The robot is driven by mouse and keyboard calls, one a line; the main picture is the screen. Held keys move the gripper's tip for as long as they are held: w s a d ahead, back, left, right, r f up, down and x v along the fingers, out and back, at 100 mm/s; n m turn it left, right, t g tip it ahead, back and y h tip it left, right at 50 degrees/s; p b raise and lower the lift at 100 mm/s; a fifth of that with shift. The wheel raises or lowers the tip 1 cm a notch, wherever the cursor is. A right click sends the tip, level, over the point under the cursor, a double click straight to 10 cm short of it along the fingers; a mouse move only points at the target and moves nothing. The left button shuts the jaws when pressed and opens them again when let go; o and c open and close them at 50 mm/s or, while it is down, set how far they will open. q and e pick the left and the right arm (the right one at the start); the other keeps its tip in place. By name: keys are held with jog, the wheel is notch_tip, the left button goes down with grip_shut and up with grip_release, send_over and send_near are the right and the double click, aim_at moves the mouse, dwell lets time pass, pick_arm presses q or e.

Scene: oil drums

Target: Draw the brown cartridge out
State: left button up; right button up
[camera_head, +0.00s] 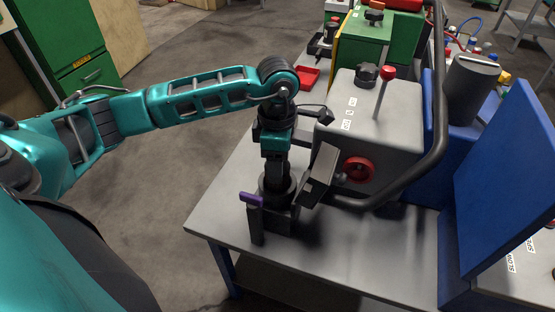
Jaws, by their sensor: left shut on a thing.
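My left gripper (274,186) reaches down over the near part of the grey bench, left of the grey machine (370,115). It is shut on a dark round piece (277,190), which looks like the cartridge. Its brown colour is hard to make out, and the fingers and shadow hide much of it. The piece sits at a dark block-like holder (270,222); I cannot tell how deep it is in it. A purple tab (250,198) sticks out at the holder's left. A dark tilted plate (320,175) stands close on the right. My right gripper is not in view.
The machine carries a red wheel (358,169), a red-knobbed lever (384,90) and a thick dark bent bar (437,120). A blue panel (510,180) stands at the right. The grey bench top (350,255) is bare in front and right of the holder.

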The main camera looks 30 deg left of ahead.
pick_arm(q)
jog(key=shift+r, duration=3)
